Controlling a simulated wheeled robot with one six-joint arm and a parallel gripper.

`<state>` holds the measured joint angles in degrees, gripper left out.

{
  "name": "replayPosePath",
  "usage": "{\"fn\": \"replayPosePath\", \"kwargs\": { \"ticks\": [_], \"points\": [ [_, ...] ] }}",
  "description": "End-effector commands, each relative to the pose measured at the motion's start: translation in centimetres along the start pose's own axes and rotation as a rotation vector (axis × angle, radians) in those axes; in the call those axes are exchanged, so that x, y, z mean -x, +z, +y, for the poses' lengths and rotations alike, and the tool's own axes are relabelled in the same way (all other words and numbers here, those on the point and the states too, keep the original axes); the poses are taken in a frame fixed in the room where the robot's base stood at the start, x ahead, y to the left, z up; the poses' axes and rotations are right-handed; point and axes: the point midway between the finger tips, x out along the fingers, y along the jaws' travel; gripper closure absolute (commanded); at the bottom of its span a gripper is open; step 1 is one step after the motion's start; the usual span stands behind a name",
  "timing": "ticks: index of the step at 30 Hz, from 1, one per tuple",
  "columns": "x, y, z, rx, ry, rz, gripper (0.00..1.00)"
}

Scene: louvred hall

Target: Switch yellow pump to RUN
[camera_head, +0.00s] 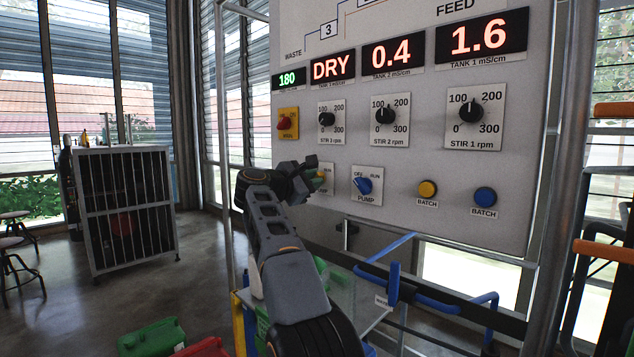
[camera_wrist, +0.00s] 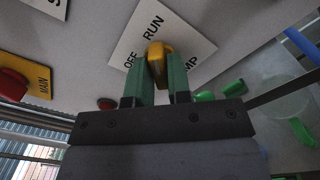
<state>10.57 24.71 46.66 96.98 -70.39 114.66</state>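The yellow pump knob (camera_wrist: 158,48) sits on a white plate (camera_wrist: 190,45) marked OFF, RUN and PUMP, the last partly hidden. In the wrist view my gripper (camera_wrist: 160,66) has its two green fingers on either side of the knob, close against it, and looks shut on it. The fingers hide part of the knob, so its exact pointing is hard to read. In the head view my gripper (camera_head: 312,178) is at the panel's lower left and covers most of this plate.
A blue pump knob (camera_head: 364,186) is just right of my gripper. A red MAIN switch (camera_head: 285,124) is above it. Yellow (camera_head: 428,189) and blue (camera_head: 485,197) batch buttons are farther right. Blue pipes (camera_head: 440,292) and a clear tank stand below the panel. A dark cabinet (camera_head: 125,210) stands left.

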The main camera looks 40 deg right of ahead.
Motion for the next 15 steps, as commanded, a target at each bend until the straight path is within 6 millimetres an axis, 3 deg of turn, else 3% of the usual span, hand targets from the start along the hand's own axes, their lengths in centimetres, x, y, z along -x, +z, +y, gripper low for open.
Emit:
{"fn": "replayPosePath", "kwargs": {
  "ticks": [7, 15],
  "points": [
    [-0.01, 0.03, 0.01, 0.001, 0.001, -0.001, 0.58],
    [0.15, 0.02, 0.00, 0.001, 0.001, -0.001, 0.56]
  ]
}}
